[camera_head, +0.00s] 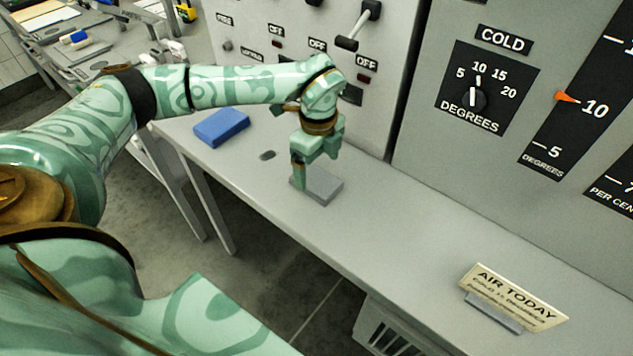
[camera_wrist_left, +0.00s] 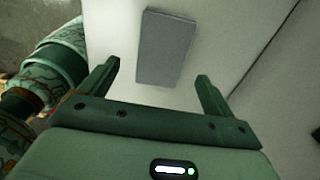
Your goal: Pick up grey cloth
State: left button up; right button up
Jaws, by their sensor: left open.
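The grey cloth (camera_head: 324,187) is a flat, folded grey rectangle on the grey counter, near its front edge in the head view. My left gripper (camera_head: 308,172) points down at it, and one finger covers its left part. In the left wrist view the cloth (camera_wrist_left: 166,47) lies ahead of the fingertips, roughly between their lines. My left gripper (camera_wrist_left: 158,72) is open with nothing between its fingers there. I cannot tell how high the fingertips are above the counter. My right gripper is not in view.
A blue folded cloth (camera_head: 221,127) lies on the counter to the left. A small dark oval (camera_head: 267,155) is near it. A sign reading AIR TODAY (camera_head: 512,299) stands at the right. The control panel (camera_head: 300,40) rises behind. The counter (camera_head: 400,220) between cloth and sign is clear.

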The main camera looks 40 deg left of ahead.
aim_at(317, 179)
pick_arm(q)
notch_tip(317, 179, down, 5)
jog(key=shift+w+a+r+b, duration=0.1)
jog(key=shift+a+b, duration=0.05)
jog(key=shift+b, duration=0.45)
jog(key=shift+r, duration=0.1)
jog(key=shift+c, duration=0.3)
jog(key=c, duration=1)
jog(key=shift+r, duration=0.1)
jog(key=shift+r, duration=0.25)
notch_tip(317, 179, up, 3)
jog(key=shift+f+p, duration=0.2)
jog(key=shift+p, duration=0.3)
jog(key=s+d+r+p, duration=0.3)
jog(key=s+d+r, duration=0.2)
jog(key=s+r, duration=0.4)
jog(key=s, duration=0.4)
jog(key=shift+r, duration=0.35)
